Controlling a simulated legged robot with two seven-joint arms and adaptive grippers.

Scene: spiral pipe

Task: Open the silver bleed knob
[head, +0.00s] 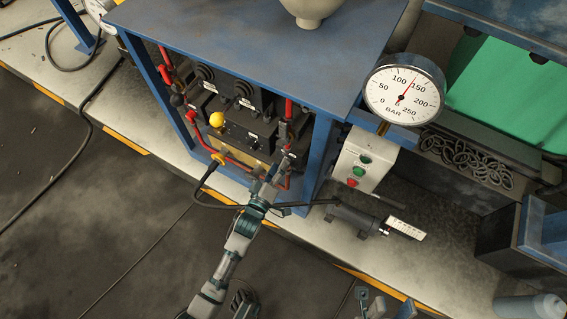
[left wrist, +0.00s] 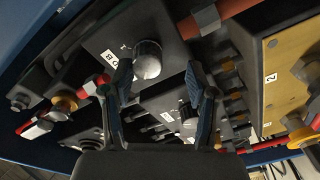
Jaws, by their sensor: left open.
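The silver knob (left wrist: 147,60) is a round metal knob on a dark panel block in the left wrist view, with a white label beside it. My left gripper (left wrist: 158,70) is open, with its two fingers apart. The knob shows between the fingertips, closer to the left finger in the picture. I cannot tell whether either finger touches it. In the head view my left gripper (head: 277,172) reaches the lower right of the panel, and I cannot make out the knob there. Grey parts of my right gripper (head: 384,304) show at the bottom edge.
The panel sits inside a blue frame (head: 240,45) with red pipes and a yellow knob (head: 217,119). A pressure gauge (head: 404,95) and a button box (head: 362,160) stand to the right. A smaller dark knob (left wrist: 187,112) is nearby.

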